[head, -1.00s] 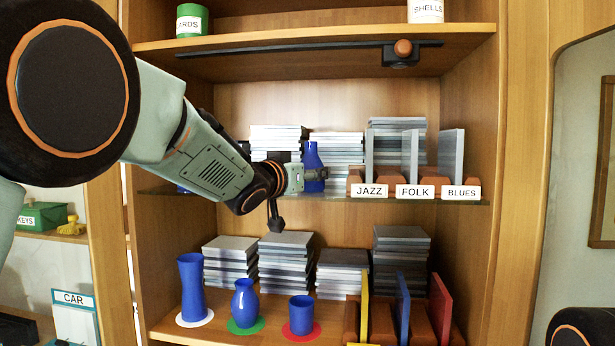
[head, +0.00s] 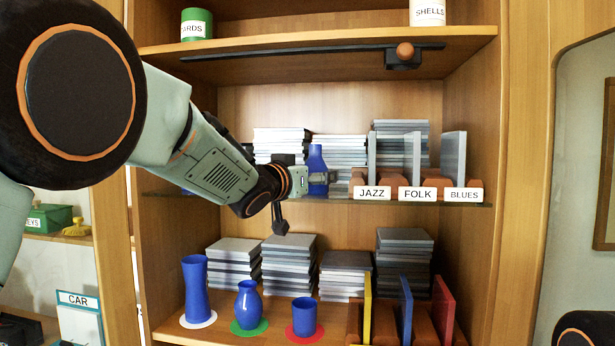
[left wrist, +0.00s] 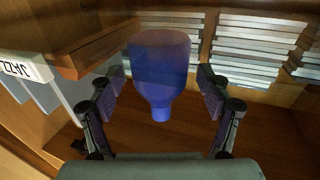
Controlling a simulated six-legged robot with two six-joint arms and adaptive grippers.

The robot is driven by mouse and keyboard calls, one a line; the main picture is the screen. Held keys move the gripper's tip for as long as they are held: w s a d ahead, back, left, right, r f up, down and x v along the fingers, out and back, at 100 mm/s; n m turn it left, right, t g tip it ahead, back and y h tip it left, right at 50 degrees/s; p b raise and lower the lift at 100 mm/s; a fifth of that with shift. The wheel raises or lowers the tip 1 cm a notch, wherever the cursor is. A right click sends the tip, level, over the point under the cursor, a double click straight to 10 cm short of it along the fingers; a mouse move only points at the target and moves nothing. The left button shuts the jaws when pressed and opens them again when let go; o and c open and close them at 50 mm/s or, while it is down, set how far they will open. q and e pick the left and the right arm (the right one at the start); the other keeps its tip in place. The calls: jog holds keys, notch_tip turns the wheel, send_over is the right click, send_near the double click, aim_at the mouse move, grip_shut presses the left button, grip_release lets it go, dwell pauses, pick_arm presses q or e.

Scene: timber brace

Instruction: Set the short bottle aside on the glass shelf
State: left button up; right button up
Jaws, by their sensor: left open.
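The short blue bottle (head: 316,158) stands upright on the glass shelf (head: 345,200), left of the JAZZ label. My left gripper (head: 322,178) reaches in from the left at the bottle's lower part and hides some of it. In the left wrist view, which looks upside down, the bottle (left wrist: 160,65) shows neck down between the two spread fingers (left wrist: 160,85). The fingers are open, with a narrow gap visible on each side of the bottle. My right gripper is out of view.
Stacks of cases (head: 342,152) stand behind the bottle. A wooden rack with JAZZ, FOLK and BLUES labels (head: 418,193) is close on the right. Below are three blue vessels on white, green and red discs (head: 303,318). A dark rail (head: 300,51) runs under the upper shelf.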

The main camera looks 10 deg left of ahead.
pick_arm(q)
jog(key=shift+s+r, duration=0.1)
jog(key=shift+r, duration=0.2)
jog(key=shift+s+a+f, duration=0.1)
jog(key=shift+s+a, duration=0.15)
jog(key=shift+s, duration=0.05)
jog(key=b+v, duration=0.2)
jog(key=v, duration=0.9)
jog(key=shift+b, duration=0.35)
